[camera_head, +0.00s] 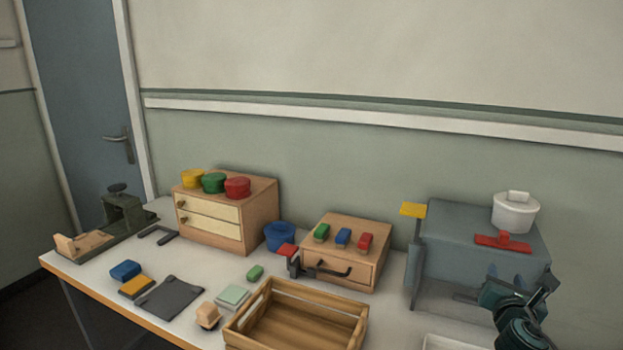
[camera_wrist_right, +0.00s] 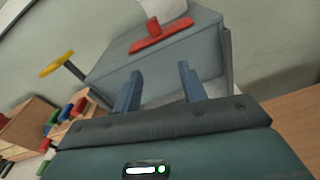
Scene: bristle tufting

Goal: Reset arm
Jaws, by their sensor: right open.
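My right gripper (camera_head: 506,278) is at the right of the head view, raised in front of the grey machine (camera_head: 450,243). In the right wrist view my right gripper (camera_wrist_right: 158,88) has its two blue-grey fingers apart with nothing between them. The grey machine (camera_wrist_right: 110,72) with a red T-shaped handle (camera_wrist_right: 160,36) stands beyond the fingers. My left gripper is in neither view.
A wooden crate (camera_head: 345,330) stands at the table's front. Behind it are a small drawer box (camera_head: 330,268) with coloured blocks and a larger drawer cabinet (camera_head: 262,205) with round tubs. A yellow paddle (camera_head: 413,210) sticks up beside the machine. A dark mat (camera_head: 170,298) lies left.

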